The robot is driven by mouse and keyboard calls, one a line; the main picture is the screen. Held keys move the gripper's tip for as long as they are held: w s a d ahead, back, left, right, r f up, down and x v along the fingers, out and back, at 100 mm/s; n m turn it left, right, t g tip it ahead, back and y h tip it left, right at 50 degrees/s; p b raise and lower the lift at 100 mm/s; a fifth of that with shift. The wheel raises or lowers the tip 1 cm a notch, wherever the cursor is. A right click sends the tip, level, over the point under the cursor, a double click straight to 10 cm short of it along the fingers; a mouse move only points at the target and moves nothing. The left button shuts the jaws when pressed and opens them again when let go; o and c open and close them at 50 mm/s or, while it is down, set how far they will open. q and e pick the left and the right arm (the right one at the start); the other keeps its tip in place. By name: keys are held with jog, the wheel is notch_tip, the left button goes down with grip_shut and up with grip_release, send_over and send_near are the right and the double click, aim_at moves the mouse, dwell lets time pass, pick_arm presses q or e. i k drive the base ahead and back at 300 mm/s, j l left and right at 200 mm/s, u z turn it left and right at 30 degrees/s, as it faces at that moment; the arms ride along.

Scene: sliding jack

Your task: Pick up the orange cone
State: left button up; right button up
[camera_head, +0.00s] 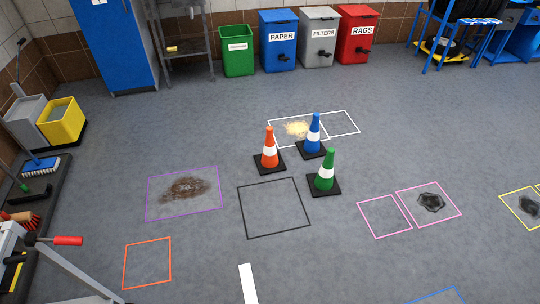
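The orange cone (270,150) stands upright on its black square base on the grey floor, near the middle of the view. It has a white band. A blue cone (313,136) stands behind it to the right, and a green cone (327,172) stands to the right and nearer to me. The bases of the orange and blue cones are close together. Neither of my grippers is in view.
A black floor outline (273,208) lies in front of the cones, and a purple outline (184,194) around a dark stain lies to the left. Yellowish powder (297,129) lies behind the orange cone. Bins, including a blue one (279,42), line the back wall.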

aim_at(271, 161)
jog(key=i+j+u, duration=0.15)
jog(key=i, duration=1.25)
jog(key=l, duration=0.1)
